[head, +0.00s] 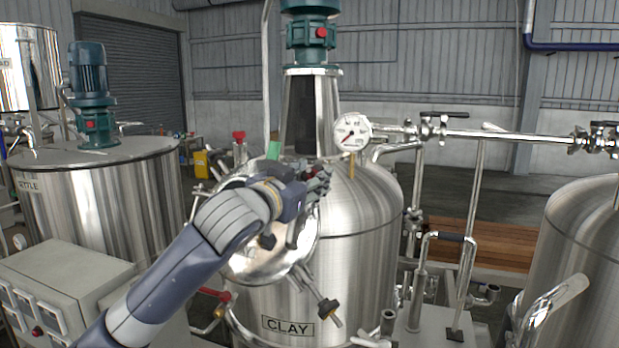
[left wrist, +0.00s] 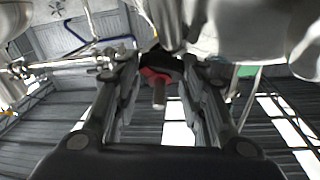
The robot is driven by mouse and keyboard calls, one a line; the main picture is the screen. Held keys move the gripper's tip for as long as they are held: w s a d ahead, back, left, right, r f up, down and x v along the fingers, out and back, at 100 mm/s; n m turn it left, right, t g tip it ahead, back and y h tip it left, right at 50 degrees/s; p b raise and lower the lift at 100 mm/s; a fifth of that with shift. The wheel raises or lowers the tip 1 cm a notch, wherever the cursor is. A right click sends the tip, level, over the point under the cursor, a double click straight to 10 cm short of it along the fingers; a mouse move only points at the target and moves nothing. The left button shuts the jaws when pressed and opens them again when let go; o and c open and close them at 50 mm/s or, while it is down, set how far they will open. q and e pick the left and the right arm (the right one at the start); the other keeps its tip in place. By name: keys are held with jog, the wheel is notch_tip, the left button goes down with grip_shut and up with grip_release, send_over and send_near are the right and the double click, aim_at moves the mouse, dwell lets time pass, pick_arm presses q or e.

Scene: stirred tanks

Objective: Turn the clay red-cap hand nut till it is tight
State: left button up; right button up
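The clay tank (head: 345,262) is a shiny steel vessel with the label CLAY and a round hatch lid (head: 245,262) on its front. The red-cap hand nut (left wrist: 157,76) shows in the left wrist view as a dark knob with red and a pale stud. It sits between the fingertips of my left gripper (left wrist: 160,72), and the fingers look closed against its two sides. In the head view my left gripper (head: 318,180) is at the lid's upper right edge and mostly hides this nut. My right gripper is in neither view.
A red-topped fitting (head: 238,136) is up left, and a red-handled valve (head: 215,295) is below. A gauge (head: 352,132) and pipe (head: 490,136) are right of my gripper. A grey control box (head: 70,270) stands front left.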

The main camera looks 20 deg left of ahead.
pick_arm(q)
jog(key=shift+a+m+h, duration=0.1)
jog(key=shift+m+h, duration=0.2)
jog(key=shift+m, duration=0.4)
jog(key=m+g+h, duration=0.1)
jog(key=m, duration=0.2)
jog(key=m+g+h, duration=0.1)
jog(key=m+h, duration=0.1)
jog(key=m, duration=0.1)
jog(key=shift+a+r, duration=0.2)
jog(key=m+g+h, duration=0.1)
jog(key=m, duration=0.1)
jog(key=shift+w+m, duration=0.1)
jog(key=shift+m, duration=0.2)
jog(key=m+g, duration=0.1)
jog(key=m, duration=0.1)
jog(key=m+g, duration=0.2)
jog(key=shift+r+m+h, duration=0.2)
jog(key=shift+m+h, duration=0.2)
jog(key=shift+w+m+g, duration=0.1)
jog(key=shift+m+g, duration=0.9)
jog(key=shift+m, duration=0.6)
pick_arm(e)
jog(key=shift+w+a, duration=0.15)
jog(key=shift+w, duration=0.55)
